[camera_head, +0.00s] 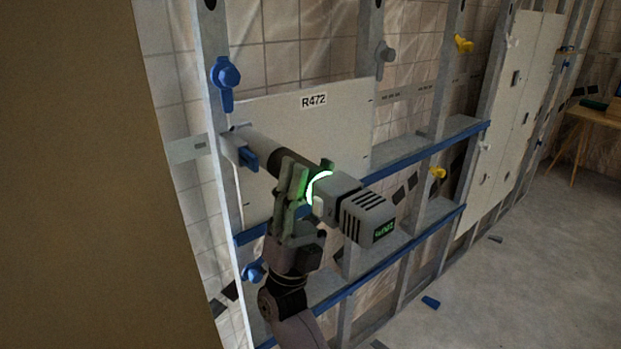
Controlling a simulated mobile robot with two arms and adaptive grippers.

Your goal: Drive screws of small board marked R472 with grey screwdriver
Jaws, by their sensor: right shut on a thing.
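The small board marked R472 (335,118) is a pale panel set against the metal studs, its label at the upper middle. My right gripper (296,195) is shut on the grey screwdriver (340,196), a power tool with a lit green ring and a small green display at its rear. The tool's nose points left and away, to the board's left edge by the stud. I cannot tell whether its tip touches a screw. The gripper and tool hide part of the board's lower area. My left gripper is not in view.
Metal studs carry blue horizontal rails (425,150) and blue clamps (226,76); yellow knobs (463,44) sit further right. A larger pale panel (515,105) stands at right, near a wooden table (597,116). A plain brown surface (85,180) fills the left. A blue piece (430,302) lies on the floor.

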